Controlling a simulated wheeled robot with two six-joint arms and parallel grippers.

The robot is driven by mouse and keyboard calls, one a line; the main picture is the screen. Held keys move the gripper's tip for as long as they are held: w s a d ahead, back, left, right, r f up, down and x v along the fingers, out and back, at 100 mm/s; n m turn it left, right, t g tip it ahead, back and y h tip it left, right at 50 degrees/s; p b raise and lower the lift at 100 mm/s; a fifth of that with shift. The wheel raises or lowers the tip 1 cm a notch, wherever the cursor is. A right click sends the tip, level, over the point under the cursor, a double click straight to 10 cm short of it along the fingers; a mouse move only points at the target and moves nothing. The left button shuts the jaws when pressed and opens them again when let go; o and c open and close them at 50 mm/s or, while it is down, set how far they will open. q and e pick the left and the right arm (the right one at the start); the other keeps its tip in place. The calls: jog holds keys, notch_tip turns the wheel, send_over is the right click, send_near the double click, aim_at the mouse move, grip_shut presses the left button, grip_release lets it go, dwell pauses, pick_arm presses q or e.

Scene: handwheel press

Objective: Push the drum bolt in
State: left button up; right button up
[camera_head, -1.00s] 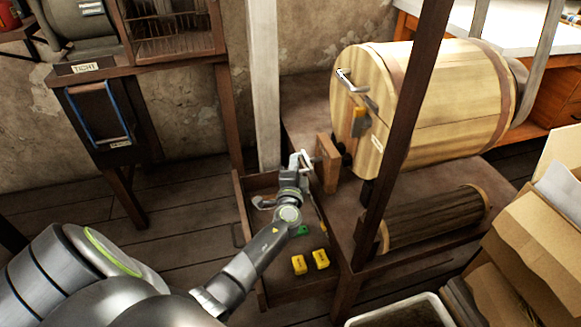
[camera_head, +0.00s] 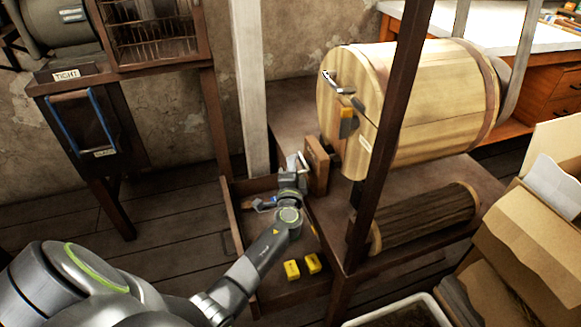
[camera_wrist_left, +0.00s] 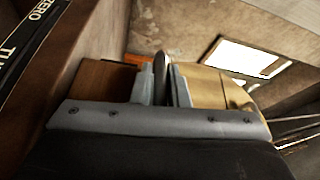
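A pale wooden drum (camera_head: 420,105) lies on its side on a dark wooden stand, with a metal crank handle on its end face. A small upright wooden block (camera_head: 317,165) stands in front of that face; I cannot clearly make out the bolt there. My left gripper (camera_head: 297,165) is beside the block's left side. In the left wrist view my left gripper's fingers (camera_wrist_left: 163,88) are close together, with a dark upright piece (camera_wrist_left: 162,68) showing between them. I cannot tell whether they grip it. The drum (camera_wrist_left: 205,86) shows behind to the right. My right gripper is out of view.
An open drawer (camera_head: 238,235) with yellow blocks (camera_head: 302,266) lies under my left forearm. A dark post (camera_head: 392,130) stands before the drum. Cardboard boxes (camera_head: 530,225) fill the right.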

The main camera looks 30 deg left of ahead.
pick_arm(q)
jog(key=o, duration=0.3)
jog(key=shift+w+d, duration=0.15)
jog(key=shift+o, duration=0.2)
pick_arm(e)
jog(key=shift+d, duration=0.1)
